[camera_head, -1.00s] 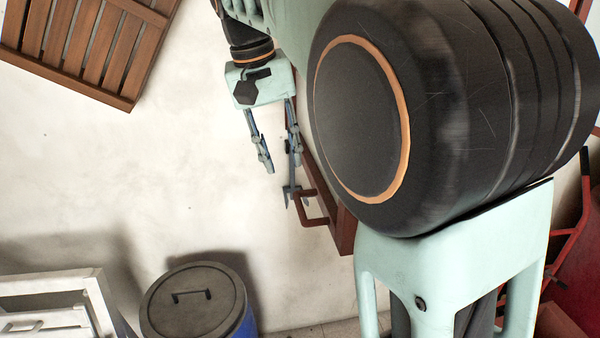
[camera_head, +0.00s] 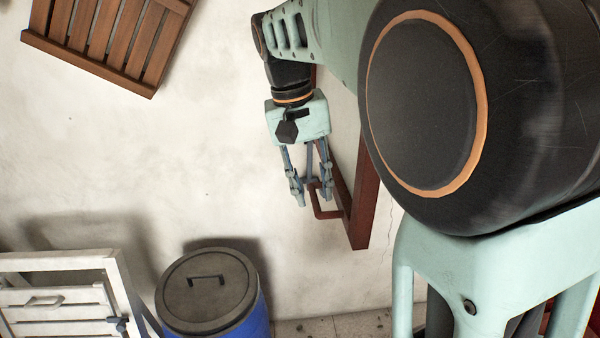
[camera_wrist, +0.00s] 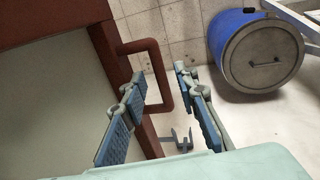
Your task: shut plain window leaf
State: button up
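The plain window leaf (camera_head: 361,200) shows in the head view as a red-brown frame standing out from the white wall, partly hidden behind my arm. In the wrist view its frame and pale panel (camera_wrist: 50,105) fill the left side. Its red-brown bar handle (camera_head: 322,212) is at the lower edge; it also shows in the wrist view (camera_wrist: 164,80). My gripper (camera_head: 312,196) is open, with its fingertips at the handle. In the wrist view the handle's bar lies between the two fingers (camera_wrist: 162,85); whether they touch it I cannot tell.
A slatted brown shutter (camera_head: 108,42) is on the wall at upper left. A blue barrel (camera_head: 262,318) with a dark lid stands below, beside a white slatted piece (camera_head: 55,262). A grey metal fitting (camera_wrist: 178,138) shows near the wall. The wall between is bare.

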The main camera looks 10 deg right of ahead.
jog(key=shift+d+f, duration=0.1)
jog(key=shift+f, duration=0.3)
jog(key=shift+c, duration=0.5)
grip_shut()
